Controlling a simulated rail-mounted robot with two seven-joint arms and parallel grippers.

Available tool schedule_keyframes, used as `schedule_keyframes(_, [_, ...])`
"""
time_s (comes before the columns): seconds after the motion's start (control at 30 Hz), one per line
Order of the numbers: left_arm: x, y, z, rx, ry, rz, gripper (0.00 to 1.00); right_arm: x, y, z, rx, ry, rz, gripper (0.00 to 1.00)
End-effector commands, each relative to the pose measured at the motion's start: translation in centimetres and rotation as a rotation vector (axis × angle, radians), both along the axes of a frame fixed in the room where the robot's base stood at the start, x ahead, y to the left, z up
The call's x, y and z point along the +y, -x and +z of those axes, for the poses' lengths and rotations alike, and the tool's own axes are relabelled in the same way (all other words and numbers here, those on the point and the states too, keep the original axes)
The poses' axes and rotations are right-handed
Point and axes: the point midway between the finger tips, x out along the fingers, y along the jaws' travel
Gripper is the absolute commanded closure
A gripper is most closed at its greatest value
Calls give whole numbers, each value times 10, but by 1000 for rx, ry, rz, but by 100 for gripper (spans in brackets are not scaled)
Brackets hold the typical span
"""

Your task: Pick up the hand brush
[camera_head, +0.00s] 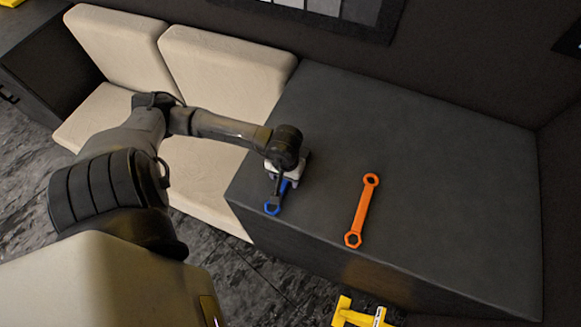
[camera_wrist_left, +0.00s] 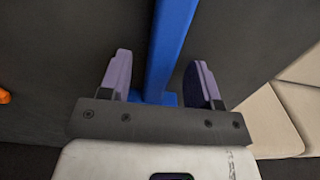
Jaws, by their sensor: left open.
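I see nothing that is clearly a hand brush. A blue wrench-like tool (camera_head: 272,208) with a ring end lies near the left end of the dark counter, and my left arm hides part of it. My left gripper (camera_head: 277,189) is over this tool. In the left wrist view, the blue tool's bar (camera_wrist_left: 172,45) runs between the two purple fingertips. The fingers are open, with a visible gap on each side of the bar. My right gripper is not in view.
An orange wrench (camera_head: 362,211) lies on the dark counter (camera_head: 430,150), right of the blue tool. Cream seat cushions (camera_head: 225,75) adjoin the counter on the left. A yellow object (camera_head: 346,315) is below the counter's front edge. The counter's right part is clear.

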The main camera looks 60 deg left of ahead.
Motion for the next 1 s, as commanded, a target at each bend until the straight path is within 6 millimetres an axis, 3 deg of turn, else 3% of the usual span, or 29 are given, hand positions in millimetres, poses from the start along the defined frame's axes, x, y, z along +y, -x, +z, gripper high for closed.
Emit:
schedule_keyframes(0.2, [0,0,0,-1,0,0,44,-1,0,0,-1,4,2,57])
schedule_keyframes(0.77, [0,0,0,-1,0,0,97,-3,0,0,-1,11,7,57])
schedule_keyframes(1.0, [0,-1,1,-2,-1,-1,99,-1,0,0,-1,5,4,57])
